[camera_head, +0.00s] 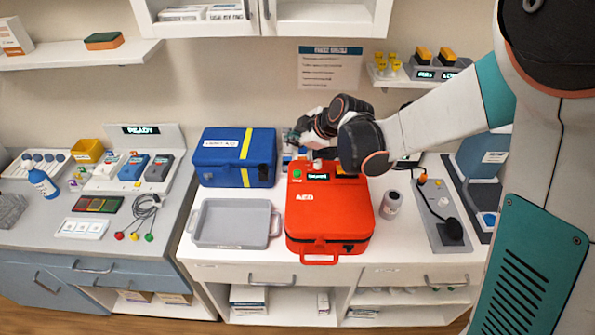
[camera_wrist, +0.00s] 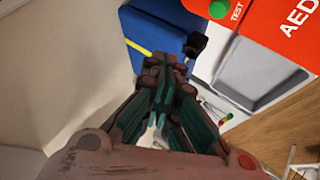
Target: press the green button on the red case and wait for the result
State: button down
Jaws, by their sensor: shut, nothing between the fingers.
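The red case (camera_head: 330,215), marked AED, lies on the white counter. Its green button (camera_head: 297,174) is at the back left of its top, beside a small dark display (camera_head: 318,177) whose text is too small to read. In the wrist view the green button (camera_wrist: 219,9) shows at the top edge near the word TEST on the red case (camera_wrist: 275,22). My gripper (camera_head: 292,138) is shut and empty, behind and apart from the button. In the wrist view my gripper (camera_wrist: 166,68) points over the blue case (camera_wrist: 150,32), away from the button.
The blue case (camera_head: 234,157) stands left of my gripper. A grey tray (camera_head: 236,241) sits in front of it. A bottle (camera_head: 391,205) stands close to the right of the red case. A grey board with a cable (camera_head: 440,215) lies farther right.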

aim_at(295, 173)
jog(key=shift+f+b, duration=3.1)
jog(key=shift+f, duration=1.25)
jog(key=shift+f, duration=0.15)
jog(key=shift+f+b, duration=0.3)
jog(key=shift+b, duration=0.15)
jog(key=shift+f+b, duration=0.4)
jog(key=shift+f, duration=0.05)
jog(key=shift+r, duration=0.15)
jog(key=shift+r+p, duration=0.55)
jog(key=shift+r, duration=0.2)
jog(key=shift+r+p, duration=1.65)
jog(key=shift+r, duration=0.95)
jog(key=shift+f, duration=0.1)
